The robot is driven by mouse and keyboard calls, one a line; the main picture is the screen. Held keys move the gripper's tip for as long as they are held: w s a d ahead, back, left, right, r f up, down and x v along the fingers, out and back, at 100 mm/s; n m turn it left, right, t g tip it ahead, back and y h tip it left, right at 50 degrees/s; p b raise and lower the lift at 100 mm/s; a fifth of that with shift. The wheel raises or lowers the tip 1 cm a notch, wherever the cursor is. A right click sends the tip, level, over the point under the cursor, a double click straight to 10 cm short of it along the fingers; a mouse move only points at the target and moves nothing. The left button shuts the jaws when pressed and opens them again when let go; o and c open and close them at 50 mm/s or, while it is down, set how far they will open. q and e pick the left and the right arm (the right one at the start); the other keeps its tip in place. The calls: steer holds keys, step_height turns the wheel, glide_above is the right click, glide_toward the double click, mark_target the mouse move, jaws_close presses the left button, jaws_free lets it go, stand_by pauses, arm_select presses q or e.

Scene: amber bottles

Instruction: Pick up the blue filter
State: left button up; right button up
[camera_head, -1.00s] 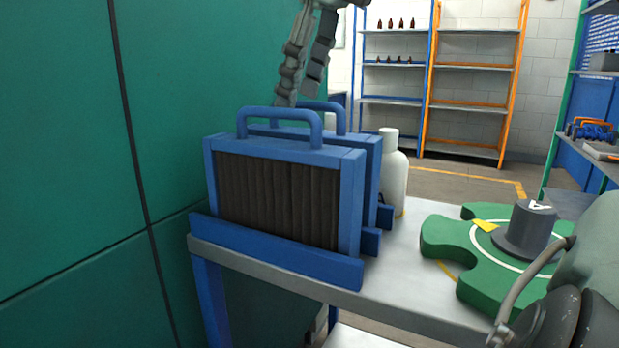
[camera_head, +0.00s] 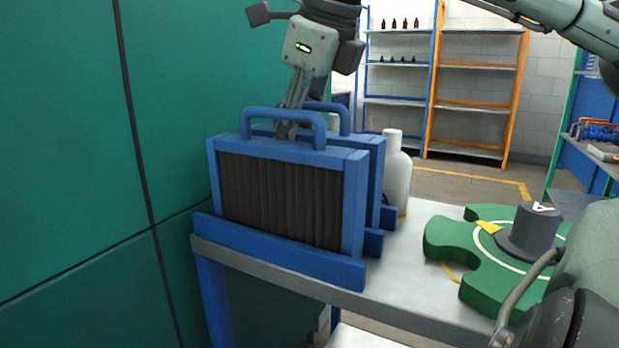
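Two blue filters stand side by side on a cart in the head view. The nearer blue filter (camera_head: 282,201) has a dark pleated face and a blue arched handle (camera_head: 300,116). The farther blue filter (camera_head: 376,172) stands right behind it, mostly hidden, with its own handle. My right gripper (camera_head: 301,112) reaches down from above to the nearer handle, its arm coming from the upper right. One finger is at the handle bar, its tip showing below the bar. A darker finger part shows apart from it, so it looks open. My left gripper is not in view.
The cart top (camera_head: 408,262) also holds a white bottle (camera_head: 396,172) behind the filters and a green notched fixture (camera_head: 458,246) with a dark cylinder (camera_head: 528,231) on the right. A green wall (camera_head: 70,150) stands close on the left. Shelves are at the back.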

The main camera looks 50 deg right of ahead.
jaws_close()
steer(key=shift+r, duration=0.1)
